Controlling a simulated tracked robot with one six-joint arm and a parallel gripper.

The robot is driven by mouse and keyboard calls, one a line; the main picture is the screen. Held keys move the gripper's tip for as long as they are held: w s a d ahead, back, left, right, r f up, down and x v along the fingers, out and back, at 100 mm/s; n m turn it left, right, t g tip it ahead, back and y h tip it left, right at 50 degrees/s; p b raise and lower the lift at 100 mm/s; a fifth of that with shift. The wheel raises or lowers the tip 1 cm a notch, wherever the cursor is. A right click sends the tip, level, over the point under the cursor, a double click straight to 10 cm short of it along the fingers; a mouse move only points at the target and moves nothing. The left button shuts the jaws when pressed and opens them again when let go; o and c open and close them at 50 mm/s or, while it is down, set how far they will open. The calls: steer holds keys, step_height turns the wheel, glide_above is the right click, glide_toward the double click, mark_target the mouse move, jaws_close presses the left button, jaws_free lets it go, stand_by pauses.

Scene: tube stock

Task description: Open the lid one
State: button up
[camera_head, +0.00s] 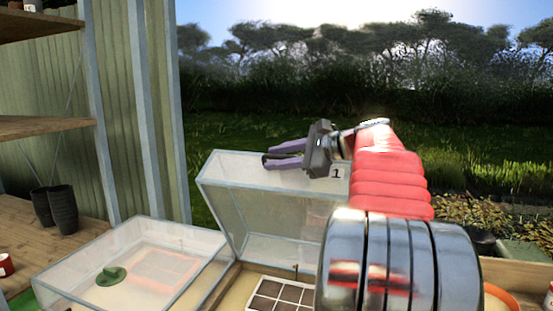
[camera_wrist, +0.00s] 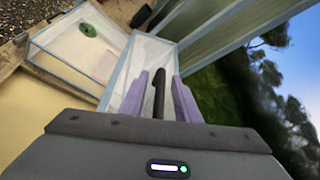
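Lid one (camera_head: 275,210) is a clear panel with a pale frame, marked with a white "1" label (camera_head: 337,173). In the head view it stands steeply raised, above the back of the right-hand box. My gripper (camera_head: 268,160) is at its top edge, with its purple fingers pointing left. In the wrist view my gripper (camera_wrist: 160,76) has its fingers apart, with a dark bar (camera_wrist: 158,95) between them. The bar looks like a handle, with narrow gaps to the fingers. I cannot tell whether the fingers touch the lid. My arm hides the lid's right part.
A clear box (camera_head: 120,285) with a green item (camera_head: 111,276) inside stands at left. A seedling tray (camera_head: 280,296) lies below the raised lid. Dark pots (camera_head: 56,208) stand on a wooden shelf (camera_head: 100,225) by the wall. Open air surrounds the lid's upper left.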

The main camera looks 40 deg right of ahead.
steer(key=shift+w+a+f, duration=0.1)
steer(key=shift+w+f, duration=0.05)
steer(key=shift+w, duration=0.2)
steer(key=shift+c, duration=0.2)
jaws_close()
